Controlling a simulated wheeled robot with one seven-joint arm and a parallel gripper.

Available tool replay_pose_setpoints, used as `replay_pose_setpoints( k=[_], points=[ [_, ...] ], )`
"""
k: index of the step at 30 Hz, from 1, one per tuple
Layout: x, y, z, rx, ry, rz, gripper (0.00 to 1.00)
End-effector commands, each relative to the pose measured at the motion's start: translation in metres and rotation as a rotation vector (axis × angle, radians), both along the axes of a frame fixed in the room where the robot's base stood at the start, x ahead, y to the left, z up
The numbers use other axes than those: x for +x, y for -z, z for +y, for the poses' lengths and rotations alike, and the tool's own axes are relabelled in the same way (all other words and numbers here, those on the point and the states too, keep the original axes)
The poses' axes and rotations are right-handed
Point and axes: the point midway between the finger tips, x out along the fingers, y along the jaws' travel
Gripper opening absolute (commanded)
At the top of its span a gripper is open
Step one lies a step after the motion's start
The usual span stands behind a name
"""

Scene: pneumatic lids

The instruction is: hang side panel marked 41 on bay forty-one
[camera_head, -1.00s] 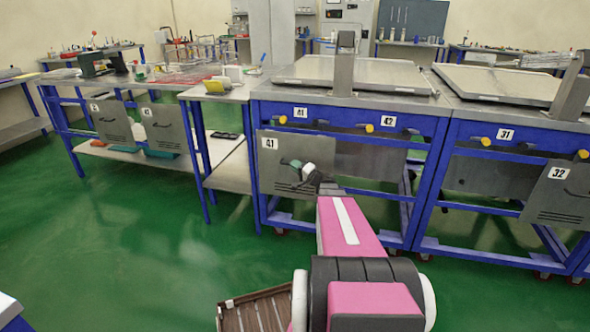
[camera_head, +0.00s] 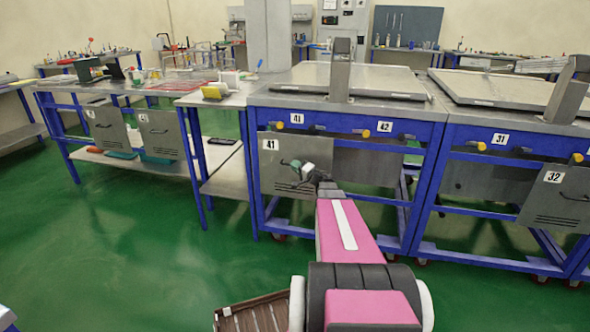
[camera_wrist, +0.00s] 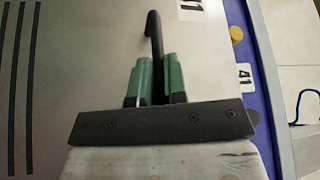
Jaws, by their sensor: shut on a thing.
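The grey side panel marked 41 (camera_head: 278,184) hangs upright in front of the left bay of the blue-framed bench, below the bay label 41 (camera_head: 297,118). The panel also fills much of the wrist view (camera_wrist: 85,70), with its slots at left and its number plate partly cut off at top. My gripper (camera_head: 297,166) is at the panel's face; in the wrist view its green fingers (camera_wrist: 154,80) are shut on the panel's dark handle (camera_wrist: 153,35). Whether the panel's top edge sits on the bay's yellow knobs (camera_head: 277,126) cannot be told.
Bay 42 (camera_head: 385,126) is just right, with a plain grey panel behind. Panel 32 (camera_head: 555,197) leans at the far right bench. Two more panels (camera_head: 160,131) hang on the left table. Green floor (camera_head: 150,260) is open at left.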

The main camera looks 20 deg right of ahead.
Motion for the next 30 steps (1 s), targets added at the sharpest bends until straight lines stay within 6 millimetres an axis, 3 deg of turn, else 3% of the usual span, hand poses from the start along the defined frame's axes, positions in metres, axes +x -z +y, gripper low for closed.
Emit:
replay_pose_setpoints(
  k=[30],
  points=[
    [0.041, 0.005, -0.028, 0.003, 0.0, -0.001, 0.0]
  ],
)
